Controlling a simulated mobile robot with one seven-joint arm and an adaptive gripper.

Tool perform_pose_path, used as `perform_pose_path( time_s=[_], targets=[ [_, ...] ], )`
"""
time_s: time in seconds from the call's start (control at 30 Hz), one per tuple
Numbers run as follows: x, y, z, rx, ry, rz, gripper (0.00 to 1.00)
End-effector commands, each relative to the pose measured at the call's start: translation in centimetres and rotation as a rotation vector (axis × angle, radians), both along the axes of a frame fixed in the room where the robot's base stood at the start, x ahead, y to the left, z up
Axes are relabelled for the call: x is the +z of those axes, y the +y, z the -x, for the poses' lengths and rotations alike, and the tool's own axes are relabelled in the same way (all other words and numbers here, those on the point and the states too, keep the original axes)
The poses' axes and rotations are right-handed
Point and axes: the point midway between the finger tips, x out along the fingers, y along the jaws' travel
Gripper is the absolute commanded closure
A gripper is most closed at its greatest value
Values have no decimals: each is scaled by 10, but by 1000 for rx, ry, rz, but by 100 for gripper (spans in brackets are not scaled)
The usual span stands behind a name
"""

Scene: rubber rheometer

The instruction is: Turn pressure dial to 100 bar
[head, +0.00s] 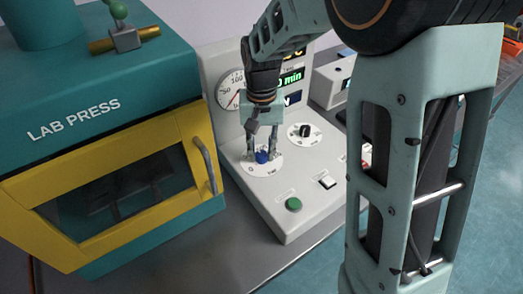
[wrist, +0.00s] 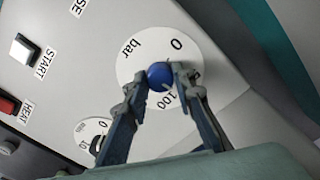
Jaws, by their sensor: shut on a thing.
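The pressure dial has a small blue knob (head: 262,157) on a round white scale plate (head: 250,166), on the sloped grey panel. In the wrist view the blue knob (wrist: 159,75) sits mid-plate, and the white plate (wrist: 133,62) reads "bar", "0" and "100". A small pale mark shows at the knob's lower edge, on the side of the "100". My gripper (head: 263,153) points down over the dial and is shut on the knob, one finger on each side. In the wrist view my gripper (wrist: 160,78) partly covers the scale.
A black knob (head: 304,130), a green button (head: 294,204) and a white switch (head: 327,181) lie nearby on the panel. The teal and yellow lab press (head: 110,150) stands close at left.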

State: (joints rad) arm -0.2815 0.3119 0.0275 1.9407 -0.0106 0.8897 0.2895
Motion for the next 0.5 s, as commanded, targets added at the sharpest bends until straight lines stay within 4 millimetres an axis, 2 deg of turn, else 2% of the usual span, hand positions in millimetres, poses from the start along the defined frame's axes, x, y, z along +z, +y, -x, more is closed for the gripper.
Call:
perform_pose_path(
  time_s=[0.5],
  targets=[
    [1,1,-1,-460,-2,-1,100]
  ],
)
